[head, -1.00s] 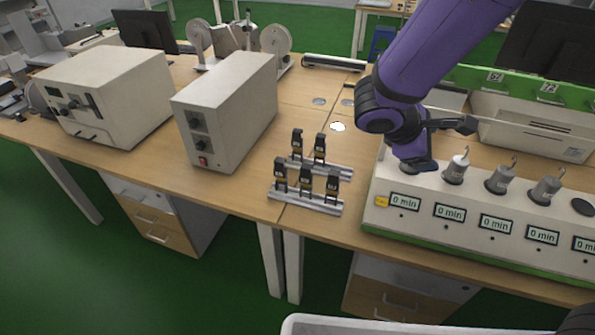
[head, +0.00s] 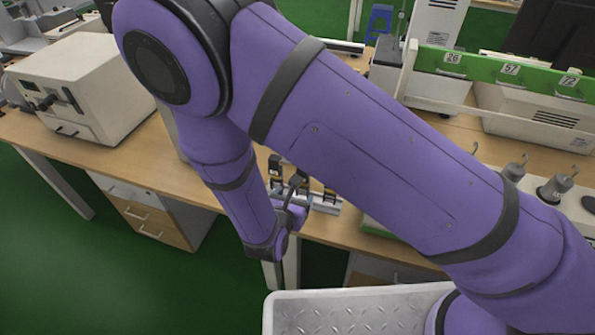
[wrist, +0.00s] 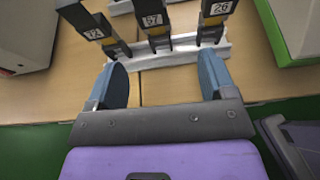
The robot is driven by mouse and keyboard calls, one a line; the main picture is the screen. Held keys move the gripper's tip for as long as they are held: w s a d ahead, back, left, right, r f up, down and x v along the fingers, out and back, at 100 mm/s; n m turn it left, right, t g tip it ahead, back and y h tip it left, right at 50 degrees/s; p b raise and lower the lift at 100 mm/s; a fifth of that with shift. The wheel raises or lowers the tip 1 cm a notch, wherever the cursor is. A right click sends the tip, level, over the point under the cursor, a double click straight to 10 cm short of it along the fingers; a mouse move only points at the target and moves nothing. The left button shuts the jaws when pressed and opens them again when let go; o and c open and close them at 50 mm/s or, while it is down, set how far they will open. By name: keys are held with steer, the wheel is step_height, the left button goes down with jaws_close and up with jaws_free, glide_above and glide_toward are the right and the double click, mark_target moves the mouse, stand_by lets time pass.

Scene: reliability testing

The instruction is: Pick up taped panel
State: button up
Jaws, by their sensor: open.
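Several dark upright panels with yellowish bands and number tags stand in a silver rack (wrist: 160,60) at the table's front edge. In the wrist view the tags read 72 on the left panel (wrist: 97,28), 57 on the middle panel (wrist: 154,22) and 26 on the right panel (wrist: 214,20). My gripper (wrist: 163,68) is open and empty, its blue-grey fingers spread just short of the rack, roughly facing the middle panel. In the head view my gripper (head: 297,184) is at the rack, partly hiding the panels; one panel (head: 274,165) shows to its left.
A beige instrument (head: 75,85) stands at the left; another behind my arm is mostly hidden. A weight-timer unit (head: 375,228) is close on the right of the rack. A white tray (head: 345,295) is in front below. A second rack (wrist: 118,6) lies behind the first.

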steer(key=shift+a+r+x, duration=0.1)
steer(key=shift+a+x, duration=0.05)
steer(key=shift+x, duration=2.55)
steer(key=shift+a+r+x, duration=0.1)
steer(key=shift+r+x, duration=0.05)
steer(key=shift+x, duration=2.6)
steer(key=shift+w, duration=0.15)
steer(key=c, duration=1.1)
steer(key=shift+r, duration=0.15)
